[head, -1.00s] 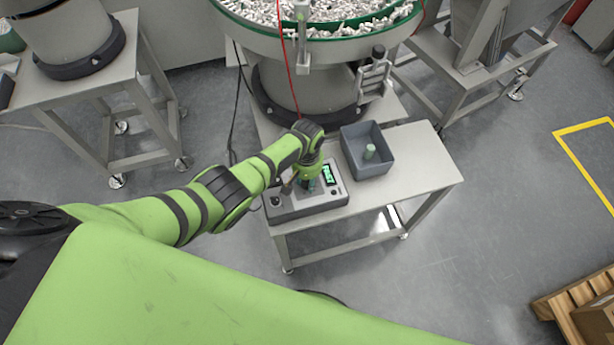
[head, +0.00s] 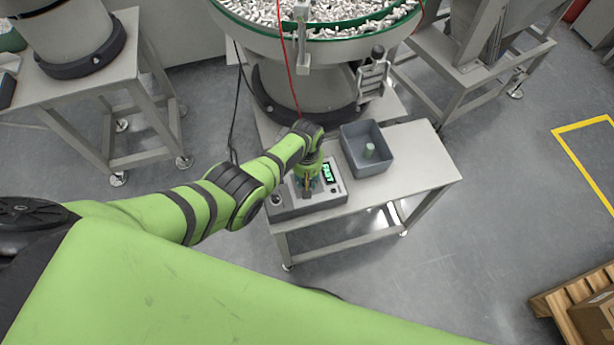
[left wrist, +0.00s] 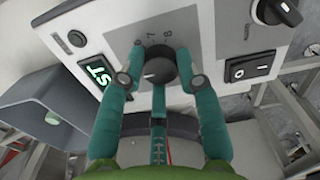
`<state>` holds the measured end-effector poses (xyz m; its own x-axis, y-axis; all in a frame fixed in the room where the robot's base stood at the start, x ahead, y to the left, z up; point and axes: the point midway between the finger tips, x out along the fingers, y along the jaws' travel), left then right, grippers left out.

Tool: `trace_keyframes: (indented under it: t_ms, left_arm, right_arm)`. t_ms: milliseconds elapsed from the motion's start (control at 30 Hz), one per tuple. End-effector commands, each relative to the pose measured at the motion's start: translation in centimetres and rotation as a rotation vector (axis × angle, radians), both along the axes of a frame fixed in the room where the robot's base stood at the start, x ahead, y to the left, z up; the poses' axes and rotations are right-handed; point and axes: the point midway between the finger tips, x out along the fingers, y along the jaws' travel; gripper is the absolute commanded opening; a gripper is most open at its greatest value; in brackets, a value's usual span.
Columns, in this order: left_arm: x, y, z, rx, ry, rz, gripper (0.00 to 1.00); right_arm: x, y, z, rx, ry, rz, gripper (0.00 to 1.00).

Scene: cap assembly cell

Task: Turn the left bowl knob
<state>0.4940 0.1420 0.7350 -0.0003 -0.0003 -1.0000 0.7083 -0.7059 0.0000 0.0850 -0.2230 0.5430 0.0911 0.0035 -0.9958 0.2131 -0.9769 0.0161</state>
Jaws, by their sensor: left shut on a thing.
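The control box (head: 295,203) stands on the table in front of the vibratory bowl (head: 320,38). In the left wrist view its panel (left wrist: 220,30) carries a dark round knob (left wrist: 158,70) with numbers around it. In the head view my left gripper (head: 307,188) is over the box and hides the knob. A green lit display (head: 328,173) shows beside it; in the left wrist view the display (left wrist: 98,74) is partly covered. My right gripper is not in view.
A second dark knob (left wrist: 280,12) and a black rocker switch (left wrist: 248,69) sit on the panel near my fingers. A grey bin (head: 367,150) holding a light green piece stands right of the box. The table's right part (head: 425,165) is clear.

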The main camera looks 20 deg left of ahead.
Motion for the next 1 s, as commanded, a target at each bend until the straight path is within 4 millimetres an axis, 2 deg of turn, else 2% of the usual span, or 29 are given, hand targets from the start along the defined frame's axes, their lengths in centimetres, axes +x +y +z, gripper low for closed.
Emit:
trace_keyframes:
  t_ms: [367, 400, 433, 467, 833, 1000]
  left_arm:
    - [0.01, 0.06, 0.01, 0.001, 0.0, 0.004, 0.02]
    - [0.01, 0.06, 0.01, 0.001, 0.0, 0.004, 0.42]
    - [0.01, 0.06, 0.01, 0.001, 0.0, 0.004, 0.55]
    - [0.01, 0.06, 0.01, 0.001, 0.0, 0.004, 0.58]
    - [0.02, 0.04, 0.1, 0.001, -0.001, 0.003, 0.58]
    - [0.09, -0.01, 0.92, -0.001, -0.002, 0.003, 0.58]
  right_arm:
    - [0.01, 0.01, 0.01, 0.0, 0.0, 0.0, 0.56]
    - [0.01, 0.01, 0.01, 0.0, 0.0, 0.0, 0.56]
    - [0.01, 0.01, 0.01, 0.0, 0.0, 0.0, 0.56]
    - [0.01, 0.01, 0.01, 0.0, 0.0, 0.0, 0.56]
    - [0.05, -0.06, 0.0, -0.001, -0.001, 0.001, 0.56]
    - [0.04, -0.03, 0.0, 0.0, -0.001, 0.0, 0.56]
